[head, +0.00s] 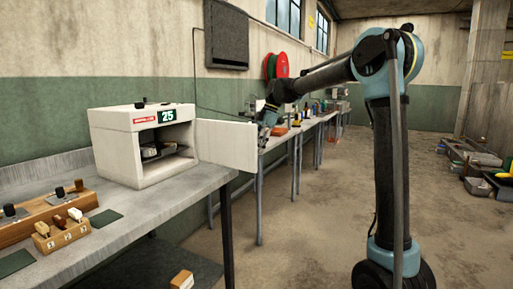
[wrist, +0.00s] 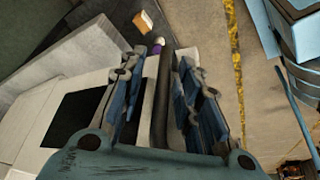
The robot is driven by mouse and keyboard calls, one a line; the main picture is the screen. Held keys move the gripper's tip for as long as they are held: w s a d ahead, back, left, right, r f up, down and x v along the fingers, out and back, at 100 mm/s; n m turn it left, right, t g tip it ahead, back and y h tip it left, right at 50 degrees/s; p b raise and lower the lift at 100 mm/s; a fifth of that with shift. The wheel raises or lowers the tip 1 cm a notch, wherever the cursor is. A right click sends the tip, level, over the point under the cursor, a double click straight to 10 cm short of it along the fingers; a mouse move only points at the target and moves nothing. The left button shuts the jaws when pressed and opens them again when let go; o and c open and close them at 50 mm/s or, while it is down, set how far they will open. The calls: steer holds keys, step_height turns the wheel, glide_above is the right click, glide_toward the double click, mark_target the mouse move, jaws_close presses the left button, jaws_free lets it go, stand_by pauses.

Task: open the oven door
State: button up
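The oven (head: 150,180) is a white box on a grey bench, with a red label and a green "25" panel above its opening. Its door (head: 226,146) stands wide open, swung out to the right, and the dark inside shows. My gripper (head: 264,132) is at the door's free right edge. In the wrist view my gripper's two blue-grey fingers (wrist: 168,70) lie on either side of a dark upright bar (wrist: 161,110), probably the door's handle, beside a white strip. Whether both fingers press on it I cannot tell.
Wooden blocks with dark-handled tools (head: 50,210) and a small labelled block (head: 62,236) stand on the front bench (head: 130,215). Another long bench with bottles (head: 315,108) runs along the wall behind. The floor (head: 310,220) between bench and my arm is clear.

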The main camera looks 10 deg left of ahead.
steer(key=v, duration=1.2)
stand_by(0.3)
